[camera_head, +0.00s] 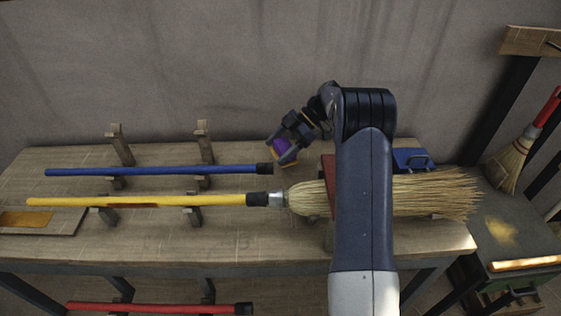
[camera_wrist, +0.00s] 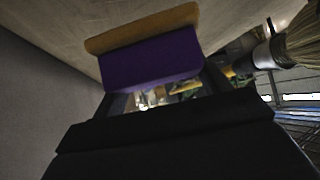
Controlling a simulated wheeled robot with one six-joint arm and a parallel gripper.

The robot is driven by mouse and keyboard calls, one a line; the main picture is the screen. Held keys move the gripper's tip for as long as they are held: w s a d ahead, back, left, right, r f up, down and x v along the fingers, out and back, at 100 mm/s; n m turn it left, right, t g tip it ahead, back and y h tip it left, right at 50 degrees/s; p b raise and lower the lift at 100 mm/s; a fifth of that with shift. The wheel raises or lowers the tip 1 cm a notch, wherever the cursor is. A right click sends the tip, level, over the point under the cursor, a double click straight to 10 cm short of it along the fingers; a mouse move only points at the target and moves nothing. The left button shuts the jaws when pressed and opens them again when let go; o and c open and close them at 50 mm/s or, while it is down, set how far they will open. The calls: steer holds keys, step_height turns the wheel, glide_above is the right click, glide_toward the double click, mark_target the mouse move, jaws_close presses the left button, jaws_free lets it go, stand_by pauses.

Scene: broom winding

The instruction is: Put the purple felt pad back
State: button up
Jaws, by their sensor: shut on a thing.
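The purple felt pad (camera_head: 281,146) is held in my gripper (camera_head: 287,150) above the back part of the bench, near the black end of the blue handle. In the wrist view the purple felt pad (camera_wrist: 150,62) fills the space between the fingers and has a tan layer along its far edge. My gripper is shut on it. The tan side faces the bench top in the head view. I cannot tell whether the pad touches the bench.
A yellow-handled broom (camera_head: 150,200) lies across wooden supports on the bench (camera_head: 270,240). A blue handle (camera_head: 150,170) lies behind it. A blue box-like thing (camera_head: 411,159) sits right of my arm. A flat board with an orange patch (camera_head: 25,219) is at far left.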

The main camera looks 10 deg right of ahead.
steer(key=shift+f, duration=2.8)
steer(key=shift+f, duration=0.1)
steer(key=o, duration=1.3)
steer(key=shift+c, duration=0.2)
steer(key=v, duration=1.2)
